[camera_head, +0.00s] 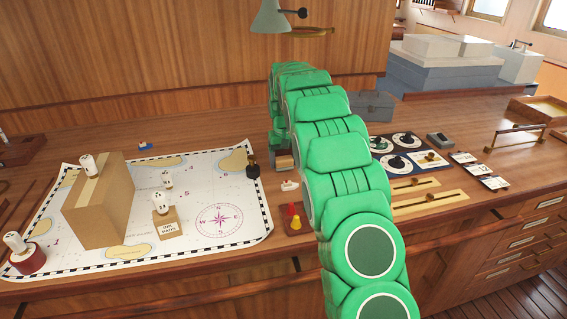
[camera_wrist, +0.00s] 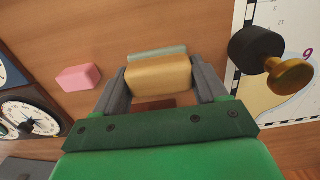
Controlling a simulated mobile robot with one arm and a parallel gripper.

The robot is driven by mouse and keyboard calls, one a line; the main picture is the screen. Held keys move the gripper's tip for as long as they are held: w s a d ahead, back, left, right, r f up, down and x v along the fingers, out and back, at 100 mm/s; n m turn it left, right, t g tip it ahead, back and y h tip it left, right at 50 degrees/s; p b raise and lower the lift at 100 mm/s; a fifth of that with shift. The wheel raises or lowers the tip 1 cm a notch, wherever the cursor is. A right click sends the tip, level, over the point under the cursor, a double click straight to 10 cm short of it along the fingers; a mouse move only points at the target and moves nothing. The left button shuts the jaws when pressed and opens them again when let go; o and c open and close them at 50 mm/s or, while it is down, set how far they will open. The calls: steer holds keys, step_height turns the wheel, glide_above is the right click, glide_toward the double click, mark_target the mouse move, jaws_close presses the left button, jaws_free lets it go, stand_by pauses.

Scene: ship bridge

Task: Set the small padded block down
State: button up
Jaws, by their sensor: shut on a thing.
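The small padded block (camera_wrist: 160,76) is a tan, round-edged block between the two fingers of my gripper (camera_wrist: 163,84) in the wrist view. My gripper is shut on it. In the head view my gripper (camera_head: 280,148) is beyond the green arm, over the wooden counter, and the block (camera_head: 284,161) shows partly beneath it, low near the counter top. I cannot tell whether the block touches the counter. A pale green bar (camera_wrist: 157,52) shows just beyond the block in the wrist view.
A black stamp with a brass knob (camera_wrist: 290,75) stands close to one side, at the chart's edge (camera_head: 262,215). A pink block (camera_wrist: 79,78) lies on the other side, near the dial panel (camera_head: 392,168). Bare counter lies between them. A cardboard box (camera_head: 100,205) stands on the chart.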

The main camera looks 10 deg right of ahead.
mark_target(283, 157)
steer(key=shift+f, duration=0.7)
steer(key=shift+f, duration=0.1)
steer(key=o, duration=1.1)
steer(key=shift+c, duration=0.2)
step_height(283, 157, up, 11)
steer(key=shift+w+f, duration=0.1)
steer(key=shift+r, duration=0.75)
